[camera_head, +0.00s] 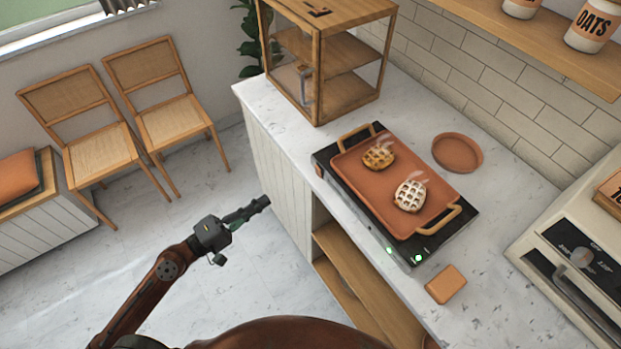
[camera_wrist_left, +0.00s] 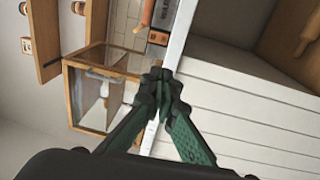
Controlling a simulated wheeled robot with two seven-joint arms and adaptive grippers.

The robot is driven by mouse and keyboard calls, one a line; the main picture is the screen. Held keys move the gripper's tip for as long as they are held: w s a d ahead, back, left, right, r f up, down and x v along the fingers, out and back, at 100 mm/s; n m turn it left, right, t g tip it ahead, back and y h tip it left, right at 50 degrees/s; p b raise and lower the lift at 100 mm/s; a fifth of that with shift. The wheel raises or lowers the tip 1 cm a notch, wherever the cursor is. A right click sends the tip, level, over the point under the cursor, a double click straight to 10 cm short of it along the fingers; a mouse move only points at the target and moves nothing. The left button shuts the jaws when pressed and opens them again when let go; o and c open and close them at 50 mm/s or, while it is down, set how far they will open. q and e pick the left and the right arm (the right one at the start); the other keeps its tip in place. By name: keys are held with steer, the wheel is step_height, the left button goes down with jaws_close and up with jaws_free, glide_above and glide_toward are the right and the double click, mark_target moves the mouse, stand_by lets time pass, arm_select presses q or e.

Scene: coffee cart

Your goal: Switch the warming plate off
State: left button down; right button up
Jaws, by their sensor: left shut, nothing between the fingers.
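The warming plate (camera_head: 402,248) is a flat black unit on the white counter. Two small green lights glow at its near end, at the front edge. A terracotta tray (camera_head: 384,205) with two handles lies on it, bearing a brown waffle (camera_head: 379,156) and a paler waffle (camera_head: 410,195), both with faint steam. My left gripper (camera_head: 262,203) is shut and empty, in front of the counter and left of the plate, apart from it. In the left wrist view its green-and-black fingers (camera_wrist_left: 158,78) meet in front of the counter edge. My right gripper is not in view.
A wood-and-glass cabinet (camera_head: 319,75) stands at the counter's far end. A terracotta dish (camera_head: 457,153) lies behind the plate and a small tan block (camera_head: 446,284) lies near it. A cream appliance (camera_head: 575,258) is at the right.

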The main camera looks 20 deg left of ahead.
arm_select(q)
steer(key=shift+s+d+r+h, duration=0.4)
steer(key=shift+s+d+r, duration=0.05)
steer(key=shift+d+r, duration=0.35)
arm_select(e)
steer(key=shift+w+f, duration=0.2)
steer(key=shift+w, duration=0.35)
arm_select(q)
steer(key=p, duration=0.6)
glide_toward(318, 171)
steer(key=p+x, duration=0.2)
steer(key=x, duration=0.3)
steer(key=shift+w+r, duration=0.15)
steer(key=shift+x, duration=0.8)
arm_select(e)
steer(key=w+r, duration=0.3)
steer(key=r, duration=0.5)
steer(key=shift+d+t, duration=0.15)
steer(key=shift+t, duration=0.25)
arm_select(q)
steer(key=shift+f, duration=0.2)
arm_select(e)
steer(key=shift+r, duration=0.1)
